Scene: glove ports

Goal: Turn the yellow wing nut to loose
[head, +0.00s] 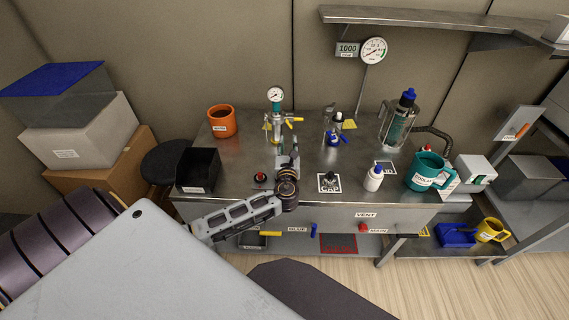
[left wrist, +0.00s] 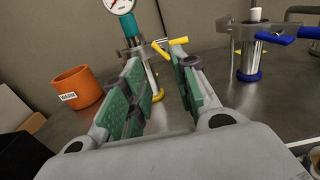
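The yellow wing nut (head: 293,121) is on a clamp around the post under a teal-bodied gauge (head: 275,97). In the left wrist view the wing nut (left wrist: 161,50) shows two yellow wings, one near my right-hand fingertip; I cannot tell if they touch. My left gripper (head: 287,150) is in front of and below the wing nut in the head view. In the left wrist view the gripper (left wrist: 160,75) has its green-padded fingers apart, with nothing held between them. My right gripper is not in view.
A blue-handled clamp post (head: 334,135) stands right of the gauge. An orange mug (head: 222,120) and black bin (head: 198,170) are on the left. A white bottle (head: 373,178), teal mug (head: 428,170) and caged bottle (head: 401,118) are on the right. A shelf (head: 430,20) hangs above.

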